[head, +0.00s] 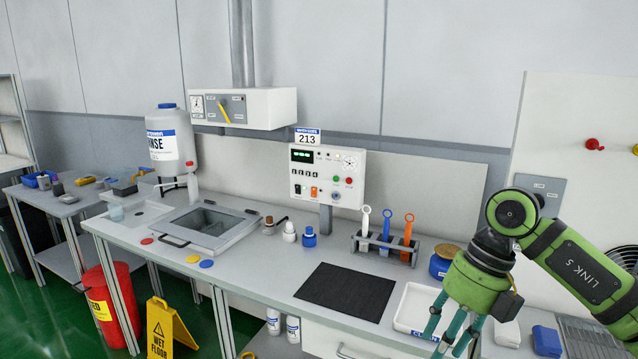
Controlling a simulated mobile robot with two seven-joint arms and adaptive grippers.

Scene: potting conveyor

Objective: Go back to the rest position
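My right gripper (452,336), green with teal fingers, hangs fingers down at the lower right, over the white tray (413,309) at the bench's right part. Its fingers are spread apart and I see nothing held between them. The fingers hide part of the tray; I cannot tell how high above it they are. My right arm comes in from the right edge. My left gripper is not in view.
The bench holds a sink (208,226), a control box (327,177), a rack with colored tools (386,242), a black mat (345,291) and a blue jar (444,262) close to my gripper. A yellow floor sign (168,330) and red bin (110,300) stand at left.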

